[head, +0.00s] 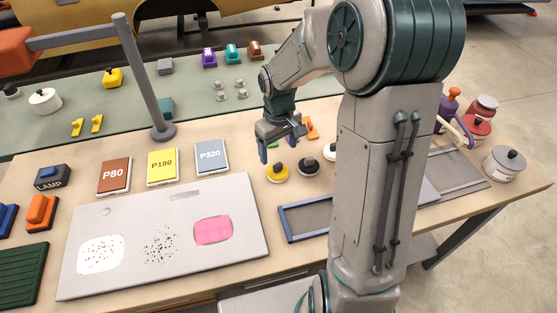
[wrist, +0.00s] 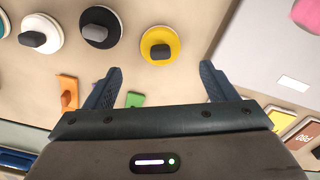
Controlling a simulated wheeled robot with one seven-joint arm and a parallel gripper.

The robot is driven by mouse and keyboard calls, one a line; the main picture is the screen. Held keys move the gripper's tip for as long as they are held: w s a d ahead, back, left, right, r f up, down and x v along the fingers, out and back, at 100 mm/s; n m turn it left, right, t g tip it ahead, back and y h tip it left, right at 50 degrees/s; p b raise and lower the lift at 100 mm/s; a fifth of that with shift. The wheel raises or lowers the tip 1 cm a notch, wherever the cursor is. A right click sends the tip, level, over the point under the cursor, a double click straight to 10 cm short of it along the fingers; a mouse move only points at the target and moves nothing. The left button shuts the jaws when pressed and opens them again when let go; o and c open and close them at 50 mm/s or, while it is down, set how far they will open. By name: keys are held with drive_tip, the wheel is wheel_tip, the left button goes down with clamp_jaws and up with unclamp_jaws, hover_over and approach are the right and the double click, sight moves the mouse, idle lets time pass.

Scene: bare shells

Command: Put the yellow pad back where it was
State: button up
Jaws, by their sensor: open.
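The yellow pad (head: 277,172) is a round disc with a dark knob. It lies on the tabletop to the right of the grey panel, beside a black pad (head: 308,166). In the wrist view the yellow pad (wrist: 174,54) is beyond the fingertips, between their lines, with nothing touching it. My gripper (head: 283,143) is open and empty, above the table and just behind the yellow pad. Its two fingers show apart in the wrist view (wrist: 160,72). A white pad (wrist: 28,45) sits beyond the black one; in the head view my arm partly hides it.
The grey panel (head: 235,240) has a white patch, black specks and a pink patch. P80 (head: 114,176), P180 (head: 162,167) and P320 (head: 211,158) blocks stand behind it. A blue-rimmed tray (head: 300,222) lies in front of the pads. A grey post (head: 145,80) rises to the left.

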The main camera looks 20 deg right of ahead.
sight(279, 166)
drive_tip(key=s+r+m+t, duration=0.1)
drive_tip(key=s+r+m, duration=0.1)
drive_tip(key=s+r, duration=0.3)
drive_tip(key=s+r+m+t, duration=0.2)
drive_tip(key=s+r, duration=0.4)
drive_tip(key=s, duration=0.8)
drive_tip(key=shift+m, duration=0.3)
drive_tip(key=shift+a, duration=0.1)
idle(0.4)
